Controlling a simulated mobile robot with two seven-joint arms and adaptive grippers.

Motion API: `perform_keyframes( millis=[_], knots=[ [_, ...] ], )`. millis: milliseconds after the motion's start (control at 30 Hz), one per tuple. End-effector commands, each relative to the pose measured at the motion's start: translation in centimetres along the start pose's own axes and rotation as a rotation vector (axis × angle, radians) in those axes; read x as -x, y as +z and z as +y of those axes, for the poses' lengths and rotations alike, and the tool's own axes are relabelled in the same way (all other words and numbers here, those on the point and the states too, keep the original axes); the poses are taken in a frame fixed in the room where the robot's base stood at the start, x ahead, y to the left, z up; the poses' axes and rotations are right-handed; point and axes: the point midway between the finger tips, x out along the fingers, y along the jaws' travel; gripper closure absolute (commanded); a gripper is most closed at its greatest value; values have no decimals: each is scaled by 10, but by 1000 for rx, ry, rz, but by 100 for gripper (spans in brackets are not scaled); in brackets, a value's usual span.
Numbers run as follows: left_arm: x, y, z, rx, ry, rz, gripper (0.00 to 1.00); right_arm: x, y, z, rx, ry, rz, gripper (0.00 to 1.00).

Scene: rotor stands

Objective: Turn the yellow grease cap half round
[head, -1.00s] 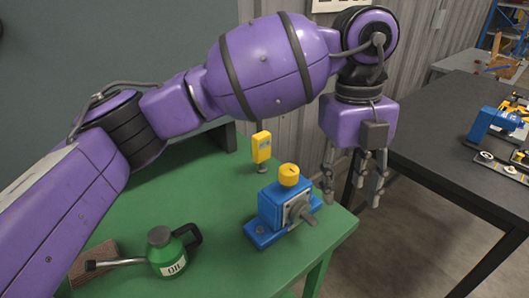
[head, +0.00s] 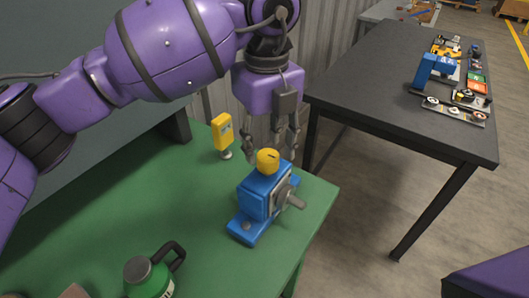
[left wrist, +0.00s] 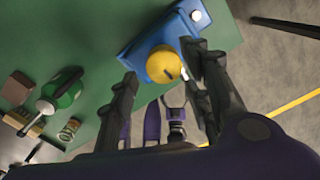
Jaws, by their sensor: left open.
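The yellow grease cap (head: 267,161) sits on top of a blue pump block (head: 258,197) on the green bench; a dark line marks its top. In the left wrist view the cap (left wrist: 163,65) shows between the finger tips, nearer the right-hand ones. My left gripper (head: 270,146) is open, pointing down just behind and above the cap in the head view; its fingers also show in the left wrist view (left wrist: 160,72). I cannot tell whether a finger touches the cap. My right gripper is not seen.
A yellow device on a short stand (head: 222,134) is close left of the gripper. A green oil can (head: 150,279) stands at the front left of the green bench (head: 190,220). A dark table (head: 385,90) with parts on it is at right, across a floor gap.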

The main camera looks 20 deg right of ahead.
Motion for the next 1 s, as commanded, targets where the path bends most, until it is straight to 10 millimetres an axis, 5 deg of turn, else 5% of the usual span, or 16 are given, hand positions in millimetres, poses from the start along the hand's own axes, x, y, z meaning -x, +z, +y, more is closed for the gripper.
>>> perform_keyframes(
  millis=[200, 533, 867, 1000],
  knots=[
    [-25, 0, 0, 0, 0, 0, 56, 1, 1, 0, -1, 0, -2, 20],
    [-30, 0, 0, -1, -1, 0, 56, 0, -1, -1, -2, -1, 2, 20],
    [-30, 0, 0, -1, 1, 0, 97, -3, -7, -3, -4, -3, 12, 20],
    [-30, 0, 1, -5, 2, 0, 97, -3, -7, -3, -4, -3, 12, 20]
  ],
)
